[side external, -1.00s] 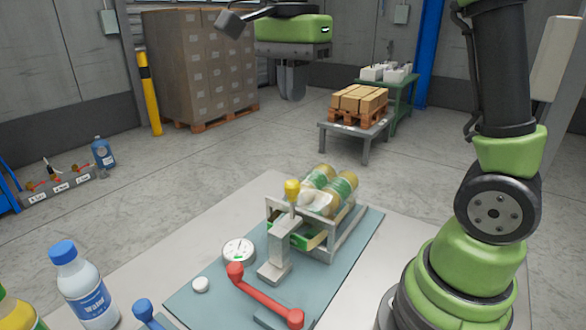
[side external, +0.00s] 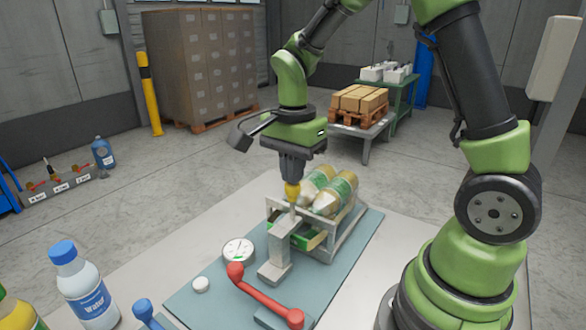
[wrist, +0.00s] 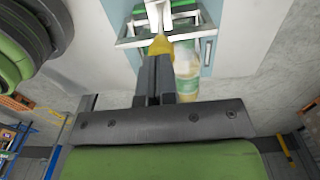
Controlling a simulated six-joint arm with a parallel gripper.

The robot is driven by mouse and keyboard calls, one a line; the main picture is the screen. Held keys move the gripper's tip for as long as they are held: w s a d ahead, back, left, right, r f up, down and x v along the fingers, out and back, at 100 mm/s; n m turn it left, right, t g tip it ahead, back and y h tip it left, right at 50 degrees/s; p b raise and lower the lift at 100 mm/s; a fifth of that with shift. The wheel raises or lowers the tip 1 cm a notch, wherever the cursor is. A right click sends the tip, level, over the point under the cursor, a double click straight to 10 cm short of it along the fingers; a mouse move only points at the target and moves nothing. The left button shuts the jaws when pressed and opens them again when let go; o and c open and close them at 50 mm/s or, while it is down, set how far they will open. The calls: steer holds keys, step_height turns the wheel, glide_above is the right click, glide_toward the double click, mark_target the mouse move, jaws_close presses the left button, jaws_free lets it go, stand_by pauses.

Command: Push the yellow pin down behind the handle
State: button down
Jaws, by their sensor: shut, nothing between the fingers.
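The yellow pin (side external: 292,190) stands upright on top of a grey post (side external: 282,235) in the side external view. The red handle (side external: 265,292) lies in front of the post, tilted down to the right. My gripper (side external: 292,180) is shut and empty, pointing down, its tips at the top of the pin. In the wrist view the shut fingers (wrist: 156,62) end close to the yellow pin (wrist: 160,46). I cannot tell for certain whether they touch it. The fingertips partly hide the pin's top.
A grey rack (side external: 330,250) with bottles (side external: 338,193) stands just behind and right of the post. A blue-capped bottle (side external: 85,290) and a blue handle (side external: 143,310) are front left.

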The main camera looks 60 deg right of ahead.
mark_target(293, 195)
steer(key=shift+f, duration=0.15)
steer(key=shift+f, duration=2)
step_height(293, 195, up, 15)
steer(key=shift+f, duration=0.2)
